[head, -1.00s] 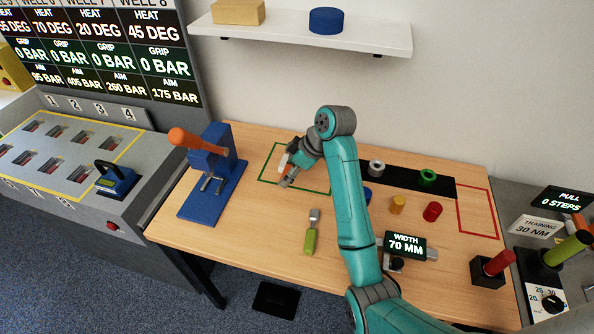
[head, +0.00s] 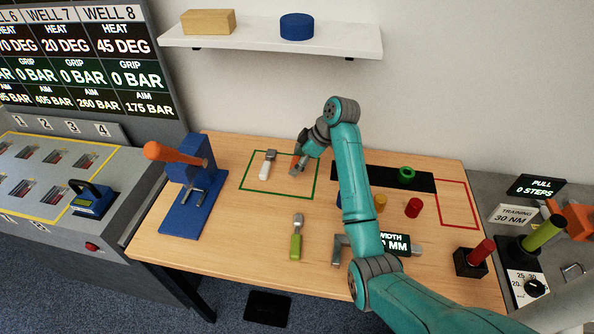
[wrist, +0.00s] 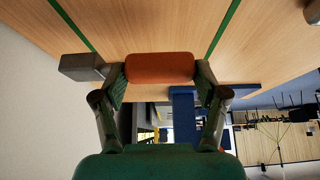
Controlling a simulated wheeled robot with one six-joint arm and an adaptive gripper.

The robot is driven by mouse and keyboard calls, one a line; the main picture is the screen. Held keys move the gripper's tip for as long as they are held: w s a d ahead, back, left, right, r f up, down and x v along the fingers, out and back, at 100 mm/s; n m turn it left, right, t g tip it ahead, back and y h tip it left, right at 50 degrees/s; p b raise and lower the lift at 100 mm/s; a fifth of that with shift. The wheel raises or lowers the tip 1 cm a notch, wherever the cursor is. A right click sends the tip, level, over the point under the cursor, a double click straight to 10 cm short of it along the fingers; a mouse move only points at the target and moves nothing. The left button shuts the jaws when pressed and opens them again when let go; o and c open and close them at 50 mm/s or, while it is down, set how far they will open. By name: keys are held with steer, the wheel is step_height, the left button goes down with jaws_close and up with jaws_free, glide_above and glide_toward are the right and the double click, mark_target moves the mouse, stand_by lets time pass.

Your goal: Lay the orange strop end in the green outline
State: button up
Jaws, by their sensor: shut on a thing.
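The orange strop end (head: 295,161) is in my gripper (head: 299,166), over the right part of the green outline (head: 275,194) on the wooden table. In the wrist view the orange piece (wrist: 160,67) lies crosswise between the two fingers, with a grey block beside its left end. Green lines show beyond it on both sides. I cannot tell whether it touches the table. A white strop end with a grey head (head: 266,165) lies inside the outline, left of my gripper. My arm hides part of the table right of the outline.
A blue press with an orange handle (head: 190,172) stands left of the outline. A green-handled tool (head: 296,240) lies in front. Red (head: 413,208) and yellow (head: 380,203) cylinders stand right of my arm, before a black strip and a red outline (head: 458,227).

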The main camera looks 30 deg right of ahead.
steer(key=shift+f, duration=2)
steer(key=o, duration=1.3)
steer(key=shift+f, duration=0.15)
steer(key=shift+o, duration=0.2)
steer(key=v, duration=0.7)
steer(key=shift+r, duration=0.35)
steer(key=shift+s+r, duration=0.1)
